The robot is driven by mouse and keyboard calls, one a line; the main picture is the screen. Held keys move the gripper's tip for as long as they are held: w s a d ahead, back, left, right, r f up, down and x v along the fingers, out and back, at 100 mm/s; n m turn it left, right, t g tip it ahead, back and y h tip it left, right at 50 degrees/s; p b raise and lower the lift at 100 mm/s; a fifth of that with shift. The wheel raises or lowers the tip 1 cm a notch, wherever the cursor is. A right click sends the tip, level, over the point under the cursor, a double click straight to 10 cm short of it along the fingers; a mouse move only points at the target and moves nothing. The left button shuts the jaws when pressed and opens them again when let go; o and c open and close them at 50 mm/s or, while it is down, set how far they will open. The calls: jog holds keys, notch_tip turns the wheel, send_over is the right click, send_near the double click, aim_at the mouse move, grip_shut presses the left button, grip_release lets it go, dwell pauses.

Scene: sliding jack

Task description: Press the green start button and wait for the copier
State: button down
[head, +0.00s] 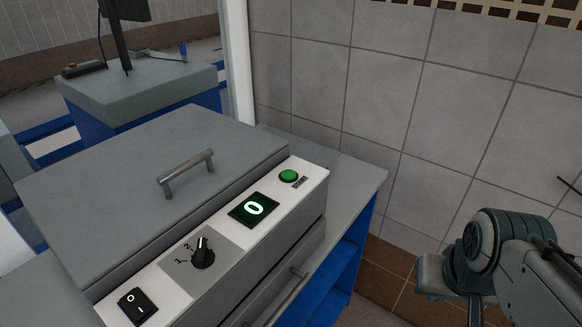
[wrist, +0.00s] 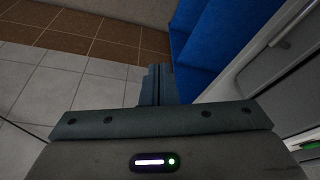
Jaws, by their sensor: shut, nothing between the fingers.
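The copier (head: 150,170) is a grey box with a closed lid and a white control strip. The round green start button (head: 289,175) is at the far right end of the strip. A small display (head: 254,209) beside it shows a green 0. In the head view my arm is at the lower right, apart from the copier and well to the right of the button; its fingertips are not clear there. In the wrist view my gripper (wrist: 158,84) is shut and empty, over the floor.
The strip also bears a black rotary knob (head: 203,253) and a rocker switch (head: 133,306). The lid has a metal handle (head: 187,173). A blue cabinet (head: 352,262) with a grey top carries the copier. A tiled wall (head: 360,95) stands behind. Brown floor is clear at right.

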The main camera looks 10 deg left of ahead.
jog(key=w+a+r+t+y, duration=0.2)
jog(key=w+a+r+y, duration=0.1)
jog(key=w+a+r, duration=0.8)
notch_tip(320, 180, up, 6)
jog(key=t+y+p, duration=0.1)
jog(key=y, duration=0.2)
send_over(291, 177)
jog(key=shift+a+f, duration=0.1)
jog(key=shift+f, duration=0.1)
notch_tip(291, 177, down, 9)
jog(key=b, duration=0.6)
jog(key=shift+b, duration=0.35)
jog(key=shift+f+b, duration=0.25)
jog(key=shift+b, duration=0.05)
